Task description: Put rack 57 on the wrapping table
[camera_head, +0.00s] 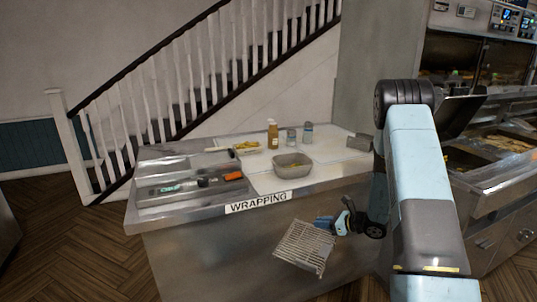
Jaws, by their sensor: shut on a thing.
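The wrapping table (337,172) stands in the middle of the head view, with a "WRAPPING" label (258,202) on its front edge. My gripper (332,226) is in front of the table's front panel, below the level of its top. It is shut on a wire rack (304,248), which hangs tilted from it to the lower left. The rack looks empty and apart from the table top. Any number on it is too small to read. My arm covers the table's right end.
On the table are a metal tray (163,161) with tools at the left, a grey bowl (293,165), a brown bottle (272,134) and two small shakers (307,132). Bare top shows around the bowl. A staircase (190,85) rises behind; the frying range (495,150) stands right.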

